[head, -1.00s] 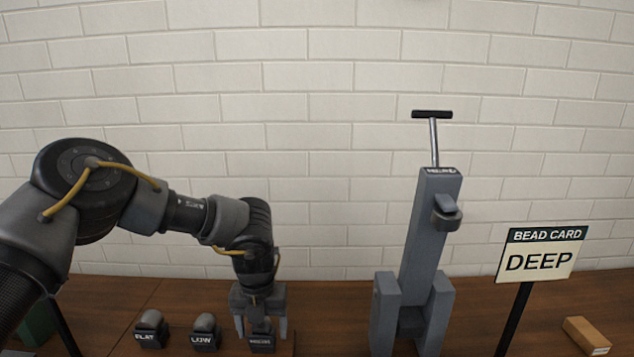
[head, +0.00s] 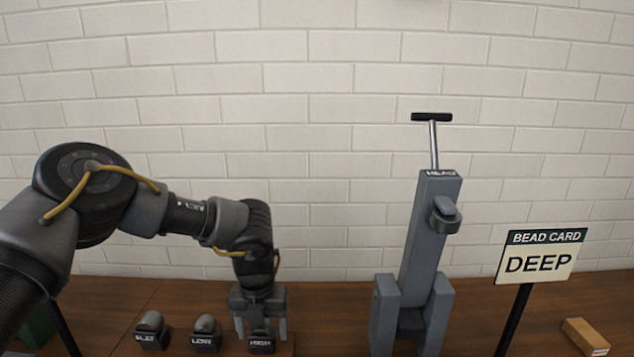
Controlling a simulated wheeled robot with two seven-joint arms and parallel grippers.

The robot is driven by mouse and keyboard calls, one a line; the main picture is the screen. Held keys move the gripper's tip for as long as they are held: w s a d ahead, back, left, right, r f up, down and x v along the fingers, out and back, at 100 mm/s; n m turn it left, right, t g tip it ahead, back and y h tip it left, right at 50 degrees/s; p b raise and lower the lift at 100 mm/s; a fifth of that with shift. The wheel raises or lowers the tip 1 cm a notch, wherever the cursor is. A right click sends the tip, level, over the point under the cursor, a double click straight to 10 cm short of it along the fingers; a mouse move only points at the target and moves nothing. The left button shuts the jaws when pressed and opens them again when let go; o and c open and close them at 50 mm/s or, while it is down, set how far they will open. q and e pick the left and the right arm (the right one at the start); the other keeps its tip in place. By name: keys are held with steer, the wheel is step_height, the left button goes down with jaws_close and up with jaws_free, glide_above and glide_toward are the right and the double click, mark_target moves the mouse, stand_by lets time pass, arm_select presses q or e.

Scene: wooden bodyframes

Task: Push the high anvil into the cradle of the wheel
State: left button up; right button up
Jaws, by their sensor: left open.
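The block labelled HIGH (head: 261,342) is the high anvil. It stands at the right end of a row, beside the blocks labelled LOW (head: 206,333) and FLAT (head: 152,331). My left gripper (head: 260,325) points down over the high anvil with its jaws open, one finger on each side of it. The anvil's top is hidden by the gripper, and I cannot tell if the fingers touch it. The wheel (head: 420,250) is a grey upright frame with a T-handle (head: 432,117) and a HEAD label. I cannot make out an anvil in its cradle (head: 446,213). My right gripper is out of view.
A bead card sign (head: 541,262) reading DEEP stands on a dark post right of the wheel. A small wooden block (head: 585,337) lies at the far right. A brick wall (head: 330,160) closes off the back. Bare tabletop (head: 332,300) lies between the gripper and the wheel.

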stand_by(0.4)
arm_select(q)
steer(key=shift+c, duration=0.4)
steer(key=c, duration=1.3)
steer(key=shift+w+r+p, duration=0.1)
steer(key=shift+r+p, duration=1.25)
steer(key=shift+r, duration=0.05)
steer(key=shift+r+p, duration=1.3)
steer(key=shift+r, duration=0.35)
